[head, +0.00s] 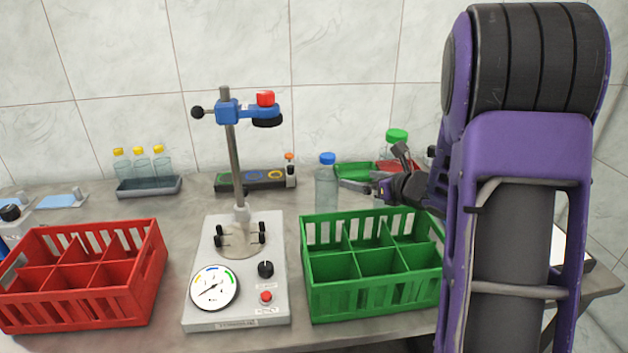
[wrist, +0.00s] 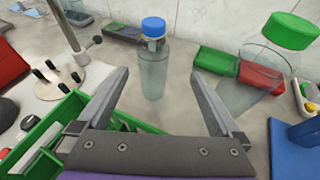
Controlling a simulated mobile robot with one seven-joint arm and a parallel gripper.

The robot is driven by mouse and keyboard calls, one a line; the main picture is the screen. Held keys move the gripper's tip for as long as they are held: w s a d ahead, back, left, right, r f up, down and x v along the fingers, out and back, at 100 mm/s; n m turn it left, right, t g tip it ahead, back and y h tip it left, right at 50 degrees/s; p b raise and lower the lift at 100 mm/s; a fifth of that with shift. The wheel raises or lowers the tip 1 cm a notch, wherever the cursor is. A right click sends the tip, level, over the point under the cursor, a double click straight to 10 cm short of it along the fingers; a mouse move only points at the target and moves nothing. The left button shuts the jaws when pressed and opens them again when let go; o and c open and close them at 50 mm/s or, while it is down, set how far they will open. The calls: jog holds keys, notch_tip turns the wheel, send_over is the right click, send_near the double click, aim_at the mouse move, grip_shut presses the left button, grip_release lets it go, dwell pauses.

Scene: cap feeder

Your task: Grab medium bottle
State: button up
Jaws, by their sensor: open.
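The bottle with the blue cap (head: 326,186) stands upright on the table behind the green crate in the head view. It is clear with a grey-blue tint and also shows in the wrist view (wrist: 153,70). It looks mid-sized, between the small yellow-capped bottles (head: 141,162) and the larger green-capped bottle (head: 396,137), also seen in the wrist view (wrist: 290,32). My gripper (wrist: 158,85) is open and empty, its fingers spread to either side of the blue-capped bottle in the picture. The bottle appears ahead of the fingertips, with no contact visible.
The green crate (head: 375,298) with empty compartments stands below and left of my gripper. A capping stand (head: 233,170) with a gauge and a red crate (head: 82,300) are farther left. A green and red tray (wrist: 230,68) lies right of the bottle.

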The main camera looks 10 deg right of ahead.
aim_at(336, 182)
jog(key=shift+n, duration=0.4)
jog(key=x, duration=0.4)
jog(key=f+x, duration=0.1)
jog(key=x, duration=0.3)
jog(key=s+x, duration=0.1)
jog(key=x, duration=0.3)
jog(key=shift+a+f, duration=0.25)
jog(key=shift+a, duration=0.05)
jog(key=x, duration=0.5)
jog(key=shift+w+a, duration=0.2)
jog(key=shift+a, duration=0.2)
grip_shut()
jog(key=shift+r, duration=0.15)
